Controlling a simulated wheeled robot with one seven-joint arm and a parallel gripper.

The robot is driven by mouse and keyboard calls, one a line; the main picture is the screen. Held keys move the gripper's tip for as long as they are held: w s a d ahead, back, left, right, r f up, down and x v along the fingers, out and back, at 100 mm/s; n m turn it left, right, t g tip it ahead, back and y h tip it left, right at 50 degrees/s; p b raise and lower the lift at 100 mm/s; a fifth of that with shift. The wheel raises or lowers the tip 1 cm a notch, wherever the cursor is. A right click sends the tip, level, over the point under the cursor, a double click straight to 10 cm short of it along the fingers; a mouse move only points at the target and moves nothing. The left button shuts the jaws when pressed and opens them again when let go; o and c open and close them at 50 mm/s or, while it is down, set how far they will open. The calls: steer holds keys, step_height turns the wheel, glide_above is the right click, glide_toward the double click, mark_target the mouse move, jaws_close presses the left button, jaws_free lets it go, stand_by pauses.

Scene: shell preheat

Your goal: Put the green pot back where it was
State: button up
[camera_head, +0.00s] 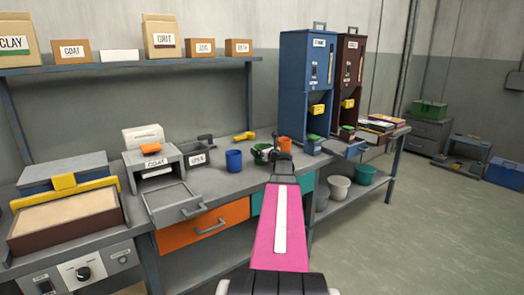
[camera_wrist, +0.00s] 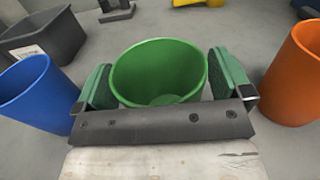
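The green pot (camera_wrist: 160,74) is in the middle of the wrist view, open end up and empty inside. My gripper (camera_wrist: 165,84) has one finger on each side of it, and both finger pads appear to touch its wall. In the head view the green pot (camera_head: 261,153) shows small at the back of the counter, partly hidden by my gripper (camera_head: 272,152). It is between a blue cup (camera_head: 234,160) and an orange cup (camera_head: 284,143). Its underside is hidden, so I cannot tell whether it rests on the counter.
The blue cup (camera_wrist: 38,92) and orange cup (camera_wrist: 292,78) stand close on either side. A dark bin (camera_wrist: 42,45) is at the back left. Blue (camera_head: 305,90) and dark red (camera_head: 347,85) dispensers stand to the right. A grey box with a pulled-out tray (camera_head: 172,200) is left.

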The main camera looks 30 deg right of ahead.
steer(key=shift+s+r, duration=0.1)
steer(key=shift+s, duration=0.15)
steer(key=s, duration=0.7)
steer(key=s+d, duration=0.1)
steer(key=s, duration=0.3)
steer(key=shift+s, duration=0.25)
